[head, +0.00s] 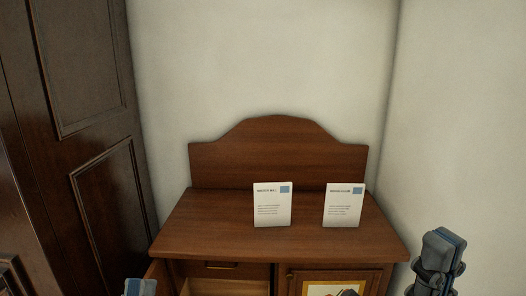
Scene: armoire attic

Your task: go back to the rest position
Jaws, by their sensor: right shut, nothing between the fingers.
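My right gripper (446,238) is at the lower right in the head view, in front of the white wall and just right of the wooden cabinet. It points up, its fingers are shut and it holds nothing. Only the tip of my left gripper (140,287) shows at the bottom edge, near the cabinet's front left corner. The rest of it is cut off by the frame, so I cannot tell whether it is open or shut.
The wooden cabinet (210,222) has two upright white cards on top, one left (272,205) and one right (343,206). Its lower left compartment (228,286) looks open. A picture (333,289) is on the right front. A dark armoire (85,130) stands left.

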